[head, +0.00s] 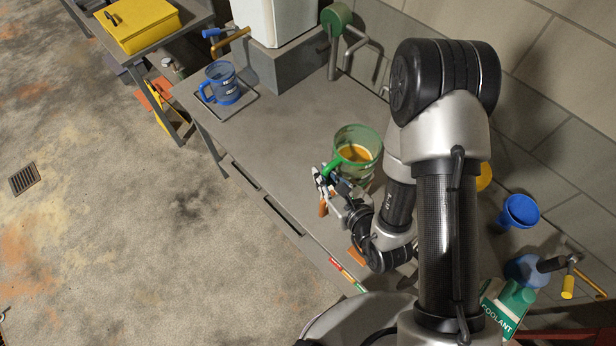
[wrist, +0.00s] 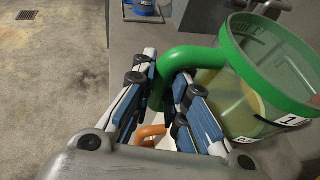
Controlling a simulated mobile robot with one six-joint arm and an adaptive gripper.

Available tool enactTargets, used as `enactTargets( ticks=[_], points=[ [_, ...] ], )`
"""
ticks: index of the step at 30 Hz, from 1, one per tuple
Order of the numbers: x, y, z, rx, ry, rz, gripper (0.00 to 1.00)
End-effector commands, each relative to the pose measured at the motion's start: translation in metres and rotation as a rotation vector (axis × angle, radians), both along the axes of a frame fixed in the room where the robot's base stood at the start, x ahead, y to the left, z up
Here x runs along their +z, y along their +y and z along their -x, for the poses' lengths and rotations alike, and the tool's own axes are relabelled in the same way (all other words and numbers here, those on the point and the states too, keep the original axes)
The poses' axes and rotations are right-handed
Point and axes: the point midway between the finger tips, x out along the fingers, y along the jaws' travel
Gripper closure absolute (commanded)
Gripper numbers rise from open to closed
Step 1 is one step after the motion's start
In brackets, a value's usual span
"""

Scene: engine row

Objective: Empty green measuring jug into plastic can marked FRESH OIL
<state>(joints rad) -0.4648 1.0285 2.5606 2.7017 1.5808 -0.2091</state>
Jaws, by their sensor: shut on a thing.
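The green measuring jug (head: 357,148) is clear with a green rim and handle, stands about upright and holds amber liquid. It also shows at the right of the wrist view (wrist: 272,75). My gripper (head: 326,178) is shut on the jug's green handle, with one finger on each side of it in the wrist view (wrist: 166,70). I cannot tell whether the jug's base touches the bench. No can with a readable FRESH OIL marking shows; my arm hides part of the bench.
On the grey bench (head: 285,130), a blue jug (head: 222,82) stands on a tray at the far left. A blue funnel (head: 518,211) and a green-and-white COOLANT container (head: 505,306) are at the right. A white container (head: 275,20) stands on a grey block. The bench's middle left is clear.

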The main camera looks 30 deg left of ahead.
Motion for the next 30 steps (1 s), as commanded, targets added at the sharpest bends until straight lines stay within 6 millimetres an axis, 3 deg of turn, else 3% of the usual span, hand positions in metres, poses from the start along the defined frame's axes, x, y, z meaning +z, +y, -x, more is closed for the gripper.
enactTargets(
  ticks=[3,9,24,30],
  points=[
    [0.005,0.012,0.031,0.050,0.001,0.002,1.00],
    [0.003,0.019,0.054,0.089,-0.004,0.000,1.00],
    [0.003,0.018,0.057,0.089,-0.003,-0.003,1.00],
    [0.007,0.015,0.049,0.085,0.059,-0.031,1.00]
  ],
)
